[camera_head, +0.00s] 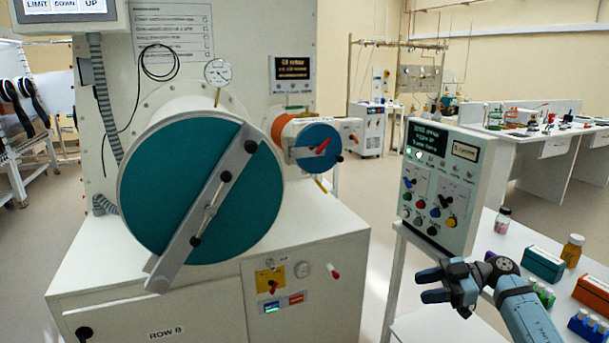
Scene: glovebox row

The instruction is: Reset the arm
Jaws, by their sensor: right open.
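My right arm comes in from the bottom right, and its gripper (428,285) is open and empty. It points left, in front of the white side table and below the control box (440,185). I see nothing between its fingers, and it looks apart from the cabinet on its left. My left gripper is not in the head view.
The side table at right holds bottles (572,250), a green box (543,264) and an orange box (592,294). Floor shows between cabinet and table.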

